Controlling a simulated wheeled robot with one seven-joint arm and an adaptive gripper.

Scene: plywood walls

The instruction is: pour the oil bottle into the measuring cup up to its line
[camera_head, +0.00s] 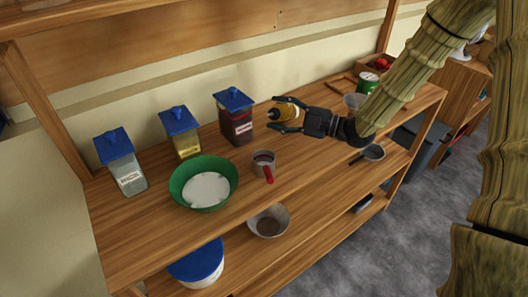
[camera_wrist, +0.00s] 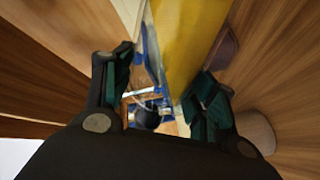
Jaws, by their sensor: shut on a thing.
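In the wrist view the yellow bottle (camera_wrist: 188,40) lies between my gripper's fingers (camera_wrist: 165,85). The bottle's exact tilt is hard to tell. A small grey cup with a red handle (camera_head: 264,157), which looks like the measuring cup, stands on the shelf in front of and left of my gripper. Its line and its fill level cannot be made out.
A green bowl (camera_head: 177,198) with white contents stands left of the cup. Jars with blue lids (camera_head: 122,175) line the back. A clear cup (camera_head: 352,101), a green can (camera_head: 367,83) and a small dark pan (camera_head: 373,152) are to the right. Bare shelf lies in front of my gripper.

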